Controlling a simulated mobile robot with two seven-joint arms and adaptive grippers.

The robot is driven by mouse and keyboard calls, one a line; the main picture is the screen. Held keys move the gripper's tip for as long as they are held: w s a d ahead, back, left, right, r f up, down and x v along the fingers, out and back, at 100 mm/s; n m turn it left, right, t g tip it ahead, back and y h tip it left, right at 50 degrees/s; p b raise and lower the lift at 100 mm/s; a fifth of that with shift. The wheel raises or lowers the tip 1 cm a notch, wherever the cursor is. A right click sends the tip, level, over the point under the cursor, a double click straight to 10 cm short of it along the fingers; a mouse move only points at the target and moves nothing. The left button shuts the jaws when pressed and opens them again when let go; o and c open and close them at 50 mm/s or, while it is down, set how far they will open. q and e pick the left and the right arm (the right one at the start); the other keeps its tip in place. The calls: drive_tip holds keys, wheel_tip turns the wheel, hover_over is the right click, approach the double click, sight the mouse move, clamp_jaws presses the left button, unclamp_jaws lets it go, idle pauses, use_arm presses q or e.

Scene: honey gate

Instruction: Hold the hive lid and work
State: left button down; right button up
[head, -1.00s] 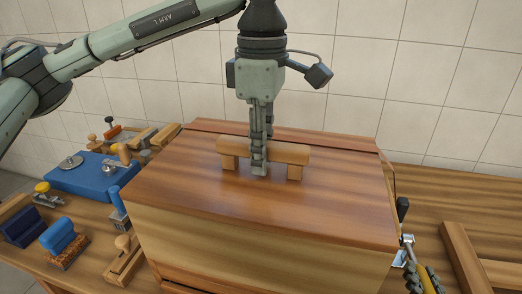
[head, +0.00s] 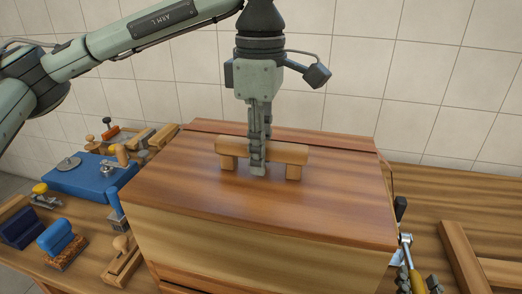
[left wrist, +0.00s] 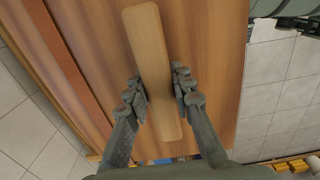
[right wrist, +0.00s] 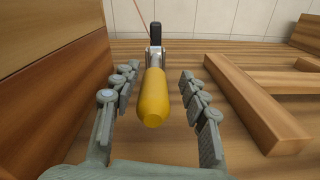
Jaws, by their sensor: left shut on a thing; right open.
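The hive lid (head: 190,190) is the reddish-brown top of a wooden box and lies flat on it. A light wooden bar handle (head: 290,152) stands on the lid; it also shows in the left wrist view (left wrist: 150,45). My left gripper (head: 258,168) is shut on the middle of this handle from above. A tool with a yellow handle (right wrist: 154,100), a metal neck and a black end stands by the box's right side. My right gripper (right wrist: 156,76) is open, with one finger on each side of the yellow handle. In the head view the right gripper is partly cut off at the bottom edge.
Left of the box, a blue block (head: 90,178), a blue-topped brush (head: 58,238) and several small wooden pieces lie on the bench. Wooden strips (head: 462,258) lie at the right. The box wall (right wrist: 50,100) is close to my right gripper. A tiled wall stands behind.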

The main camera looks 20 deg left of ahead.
drive_tip(key=shift+s+d+r, duration=0.1)
drive_tip(key=shift+s+d, duration=0.05)
drive_tip(key=shift+s, duration=1.55)
drive_tip(key=shift+s+d, duration=0.15)
drive_tip(key=shift+s, duration=1.55)
use_arm(q)
drive_tip(key=c, duration=0.8)
unclamp_jaws()
drive_tip(key=shift+o, duration=0.5)
drive_tip(key=shift+o, duration=1.4)
drive_tip(key=o, duration=0.4)
